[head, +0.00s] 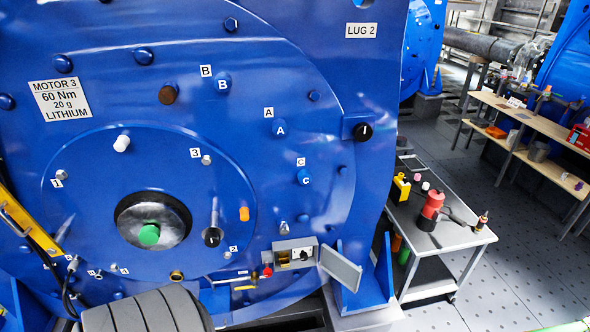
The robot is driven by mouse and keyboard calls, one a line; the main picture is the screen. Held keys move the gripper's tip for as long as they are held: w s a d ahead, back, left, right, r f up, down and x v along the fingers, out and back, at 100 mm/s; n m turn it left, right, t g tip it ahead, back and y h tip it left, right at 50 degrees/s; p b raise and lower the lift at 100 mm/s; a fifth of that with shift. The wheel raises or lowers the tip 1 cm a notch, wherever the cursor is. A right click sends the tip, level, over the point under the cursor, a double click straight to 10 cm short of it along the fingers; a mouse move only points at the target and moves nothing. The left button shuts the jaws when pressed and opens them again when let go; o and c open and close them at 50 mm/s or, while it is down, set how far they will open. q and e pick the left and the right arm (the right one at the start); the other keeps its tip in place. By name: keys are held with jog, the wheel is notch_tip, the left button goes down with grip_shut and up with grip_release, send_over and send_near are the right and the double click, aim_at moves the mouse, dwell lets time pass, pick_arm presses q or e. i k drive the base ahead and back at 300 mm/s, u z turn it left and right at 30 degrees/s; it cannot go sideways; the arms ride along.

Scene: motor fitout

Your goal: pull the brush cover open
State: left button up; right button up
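The large blue motor face (330,90) fills the left and middle of the head view. No part is labelled as the brush cover. A small grey box (283,246) low on the motor has a hinged grey flap (341,266) standing swung out to the right. Its inside shows a yellowish part and a black round part. I cannot tell for certain that this flap is the brush cover. A rod with a black knob (212,237) sticks out of the round plate to its upper left. Neither of my grippers is in view.
A grey cart (425,240) with a red-and-black tool (431,211) and a yellow bottle (402,187) stands right of the motor. A wooden bench (540,120) is farther right. A ribbed dark grey rounded body (148,312) fills the bottom left. Floor is clear between cart and bench.

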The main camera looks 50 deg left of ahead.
aim_at(338, 267)
jog(key=z, duration=0.25)
jog(key=k, duration=0.3)
jog(key=u, duration=1.45)
jog(key=i, duration=1.1)
jog(key=z, duration=0.35)
